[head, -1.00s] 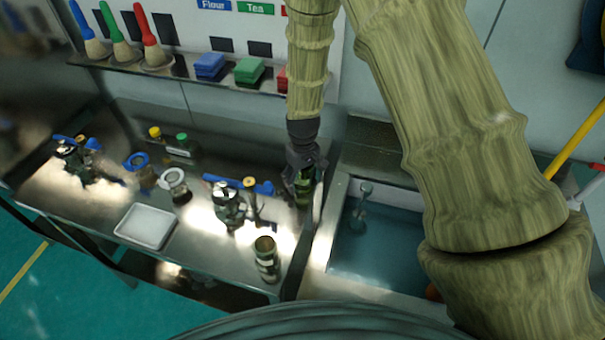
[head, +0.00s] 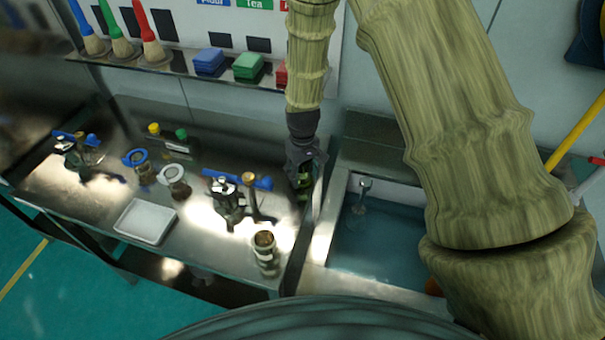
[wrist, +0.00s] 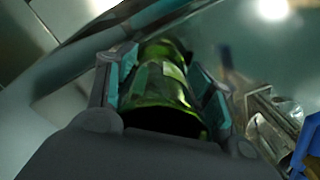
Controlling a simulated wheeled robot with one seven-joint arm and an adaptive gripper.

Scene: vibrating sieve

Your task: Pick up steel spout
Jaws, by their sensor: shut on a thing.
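My gripper (head: 305,182) is shut on a shiny, green-tinted, hollow cylindrical piece, which looks like the steel spout (head: 303,190). It is over the right end of the steel bench, beside the sink. In the wrist view the spout (wrist: 160,92) sits between the two fingers of my gripper (wrist: 163,80), with a dark opening facing the camera. In the head view the spout is small and partly hidden by the fingers; whether it touches the bench is unclear.
The bench (head: 190,240) holds a metal fitting with a blue handle (head: 232,195), a jar (head: 265,252), a white tray (head: 145,221) and clamp rings (head: 173,178). The sink (head: 385,240) lies to the right. A shelf with brushes (head: 155,52) and coloured blocks (head: 248,66) is behind.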

